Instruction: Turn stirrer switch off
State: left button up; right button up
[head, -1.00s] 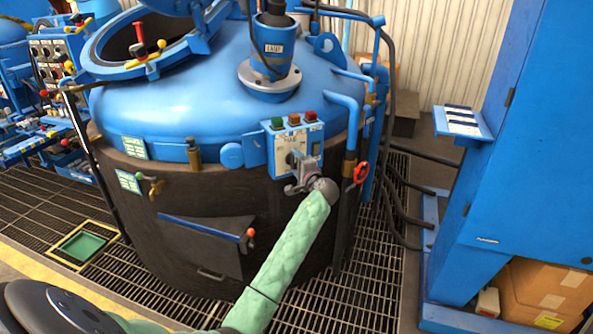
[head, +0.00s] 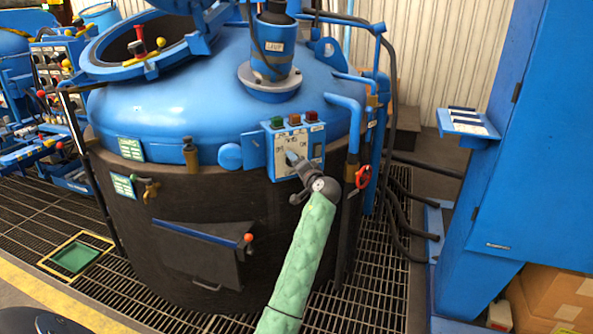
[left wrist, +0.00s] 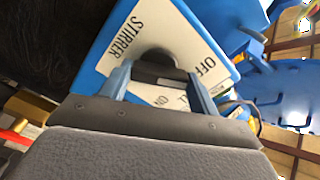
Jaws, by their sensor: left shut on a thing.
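The stirrer switch is a dark knob (left wrist: 156,56) on a white plate (left wrist: 135,35) marked STIRRER, OFF and ON in the left wrist view. The plate sits on a blue control box (head: 278,150) on the side of the blue and black furnace in the head view. My left gripper (left wrist: 158,76) is shut on the knob, one finger on each side. In the head view, the left gripper (head: 300,172) reaches up to the box from below, at the end of my green-sleeved arm. The knob's exact pointing direction is hard to read. My right gripper is not in view.
Green, amber and red buttons (head: 295,120) top the control box. A red valve wheel (head: 363,177) and pipes stand close on its right. A lever with an orange knob (head: 248,238) is lower left. A tall blue cabinet (head: 515,170) stands at the right.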

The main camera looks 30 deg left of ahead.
pick_arm(q)
jog(key=shift+f+n+b, duration=0.25)
jog(key=shift+n+b, duration=1.35)
jog(key=shift+b, duration=0.3)
jog(key=o, duration=1)
jog(key=shift+r, duration=0.1)
jog(key=shift+v, duration=3.95)
jog(key=shift+r, duration=0.1)
